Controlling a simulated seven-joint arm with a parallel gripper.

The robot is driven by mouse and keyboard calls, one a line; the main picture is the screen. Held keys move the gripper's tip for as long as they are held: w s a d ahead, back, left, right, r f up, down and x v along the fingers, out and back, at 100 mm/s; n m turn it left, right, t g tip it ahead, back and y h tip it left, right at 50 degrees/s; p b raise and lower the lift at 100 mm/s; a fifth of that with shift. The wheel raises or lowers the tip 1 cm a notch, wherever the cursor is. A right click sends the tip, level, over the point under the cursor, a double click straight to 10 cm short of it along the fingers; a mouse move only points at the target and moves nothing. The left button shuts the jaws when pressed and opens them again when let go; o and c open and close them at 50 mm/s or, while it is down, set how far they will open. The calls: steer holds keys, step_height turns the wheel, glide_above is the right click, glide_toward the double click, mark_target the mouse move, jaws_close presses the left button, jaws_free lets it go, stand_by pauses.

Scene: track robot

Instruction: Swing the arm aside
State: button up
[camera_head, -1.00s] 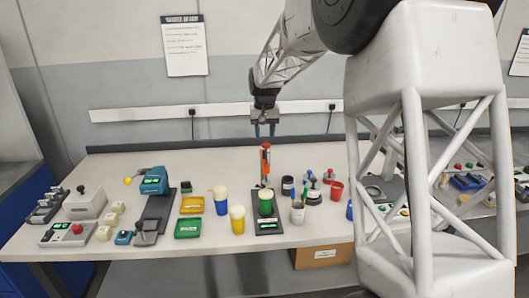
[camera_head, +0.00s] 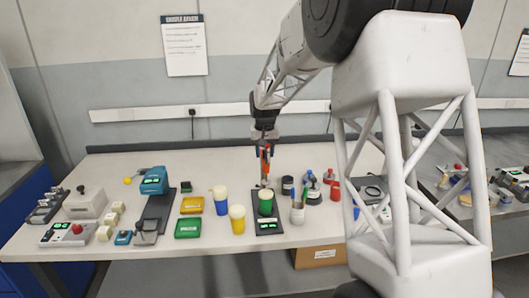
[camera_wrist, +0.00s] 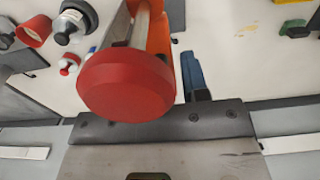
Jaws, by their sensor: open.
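My gripper (camera_head: 265,147) is open and points down over the bench, with its blue fingers at the top of an upright orange and red thing (camera_head: 265,166). In the wrist view a large red round cap (camera_wrist: 126,85) and an orange body (camera_wrist: 160,30) fill the middle. One blue finger (camera_wrist: 192,78) shows just right of the orange body; the other is mostly hidden behind the cap. I cannot tell whether the fingers touch it. My arm reaches in from the upper right.
The bench holds a green cup on a black scale (camera_head: 269,226) in front, yellow and blue cups (camera_head: 237,219) to the left, and a red cup (camera_head: 335,190) to the right. A blue device (camera_head: 154,181) stands farther left.

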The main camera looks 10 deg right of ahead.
steer(key=shift+c, duration=0.4)
jaws_close()
steer(key=shift+a, duration=0.1)
steer(key=w+a+m, duration=0.5)
steer(key=w+m, duration=0.1)
steer(key=m, duration=1.2)
steer(key=shift+a, duration=0.4)
stand_by(0.3)
steer(key=shift+o, duration=0.4)
jaws_free()
